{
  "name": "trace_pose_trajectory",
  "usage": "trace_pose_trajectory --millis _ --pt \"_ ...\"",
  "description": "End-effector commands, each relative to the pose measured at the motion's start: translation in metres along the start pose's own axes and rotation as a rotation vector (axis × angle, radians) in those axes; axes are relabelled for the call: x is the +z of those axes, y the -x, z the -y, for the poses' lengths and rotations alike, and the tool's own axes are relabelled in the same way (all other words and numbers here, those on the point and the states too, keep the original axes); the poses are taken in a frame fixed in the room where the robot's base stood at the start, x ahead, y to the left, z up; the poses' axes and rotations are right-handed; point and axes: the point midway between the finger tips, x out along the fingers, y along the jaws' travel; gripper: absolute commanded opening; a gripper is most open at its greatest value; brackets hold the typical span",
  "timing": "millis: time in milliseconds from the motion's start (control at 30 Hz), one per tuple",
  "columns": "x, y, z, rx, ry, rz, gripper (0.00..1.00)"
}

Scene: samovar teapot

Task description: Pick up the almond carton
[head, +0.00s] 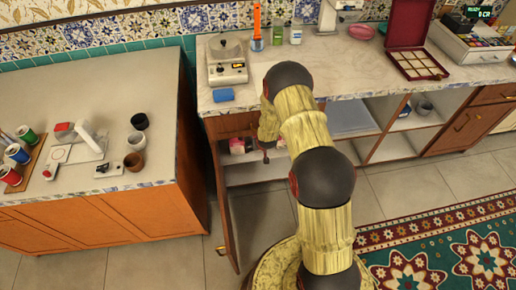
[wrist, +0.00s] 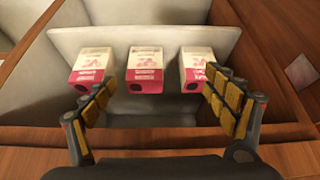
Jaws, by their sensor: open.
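Three white-and-pink cartons stand in a row in a pale bin or shelf inside the cabinet, in the wrist view: a left carton (wrist: 93,66), a middle carton (wrist: 146,70) and a right carton (wrist: 195,69). Their labels are too small to read, so I cannot tell which is almond. My gripper (wrist: 160,84) is open and empty, its fingers spread in front of the row. The middle carton lies between the fingers, not visibly touched. The right finger overlaps the right carton's lower edge in the picture. In the head view, pink cartons (head: 238,146) show partly beside my arm.
Wooden cabinet walls (wrist: 265,50) flank the bin closely. In the head view, the counter (head: 370,80) hangs above the opening, and an open cabinet door (head: 228,215) stands at its left.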

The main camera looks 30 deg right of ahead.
Motion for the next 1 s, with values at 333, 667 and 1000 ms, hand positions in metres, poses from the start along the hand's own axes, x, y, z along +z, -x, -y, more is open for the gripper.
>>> trace_pose_trajectory --millis 333,667,1000 --pt "-0.006 -0.123 -0.026 0.023 -0.026 -0.493 0.86" --pt "0.004 -0.139 -0.037 0.037 -0.033 -0.747 0.86" --pt "-0.019 -0.161 -0.039 0.037 -0.033 -0.756 0.86"
